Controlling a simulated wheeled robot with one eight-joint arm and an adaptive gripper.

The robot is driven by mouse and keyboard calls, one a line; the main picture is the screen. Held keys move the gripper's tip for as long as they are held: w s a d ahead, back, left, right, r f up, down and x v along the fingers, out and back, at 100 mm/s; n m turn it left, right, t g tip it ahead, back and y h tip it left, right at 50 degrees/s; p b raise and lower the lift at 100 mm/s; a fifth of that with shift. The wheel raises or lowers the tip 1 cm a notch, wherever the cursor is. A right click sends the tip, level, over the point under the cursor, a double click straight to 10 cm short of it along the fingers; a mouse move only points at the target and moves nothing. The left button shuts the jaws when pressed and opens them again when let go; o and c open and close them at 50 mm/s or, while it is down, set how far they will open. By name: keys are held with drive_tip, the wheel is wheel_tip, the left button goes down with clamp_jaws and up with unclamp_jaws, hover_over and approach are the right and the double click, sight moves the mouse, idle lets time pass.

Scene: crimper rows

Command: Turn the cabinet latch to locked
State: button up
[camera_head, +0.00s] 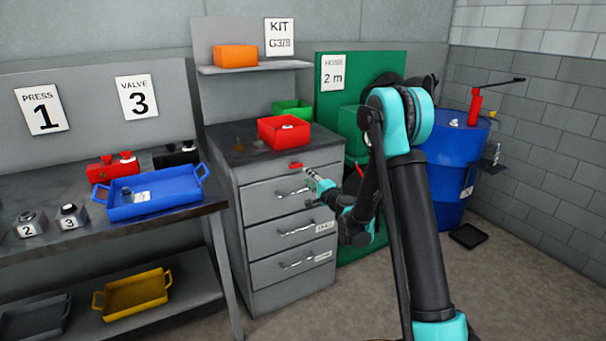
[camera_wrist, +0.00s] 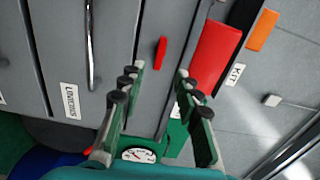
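The grey drawer cabinet (camera_head: 262,205) stands mid-scene. Its small red latch (camera_head: 296,165) is on the front face, above the top drawer's handle. It lies roughly horizontal, about parallel to that handle. In the wrist view the latch (camera_wrist: 160,53) shows as a short red bar, just beyond the fingertips and between their lines. My gripper (camera_head: 317,181) is in front of the cabinet, a little right of and below the latch. In the wrist view my gripper (camera_wrist: 157,75) is open and empty, its fingers on either side of a clear gap. No contact with the latch shows.
A red bin (camera_head: 284,131) and a green bin (camera_head: 292,107) stand on the cabinet top. An orange box (camera_head: 235,56) is on the shelf above. A workbench with a blue tray (camera_head: 150,192) is at left. A blue drum (camera_head: 455,160) stands at right.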

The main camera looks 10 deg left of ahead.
drive_tip(key=shift+v, duration=1.15)
